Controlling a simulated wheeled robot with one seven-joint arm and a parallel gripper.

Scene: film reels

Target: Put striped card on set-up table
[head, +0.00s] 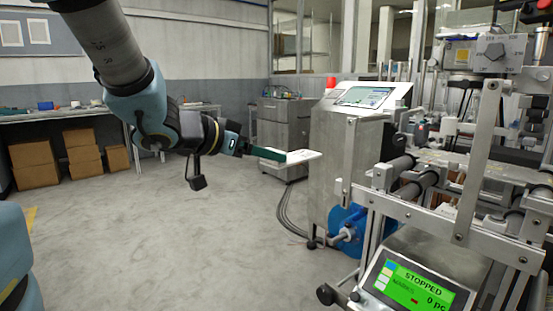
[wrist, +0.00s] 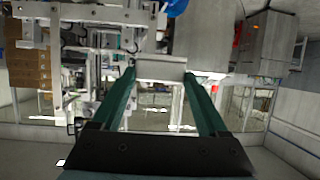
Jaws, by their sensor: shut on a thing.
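My gripper (head: 281,157) is raised over open floor left of the machine. Its green fingers are shut on a thin, flat, pale card (head: 303,157), held roughly level in the air. In the wrist view the card (wrist: 161,69) lies between the two fingertips, its edge facing the camera. Its stripes cannot be made out. A long table (head: 60,115) with small items on it runs along the back left wall, well apart from my gripper. I cannot tell whether it is the set-up table.
A steel cabinet with a tilted screen (head: 365,97) and a roller machine (head: 425,190) fill the right. A green display (head: 415,288) reads STOPPED. Cardboard boxes (head: 35,164) sit under the back left table. A grey cabinet (head: 285,125) stands behind the card. The middle floor is clear.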

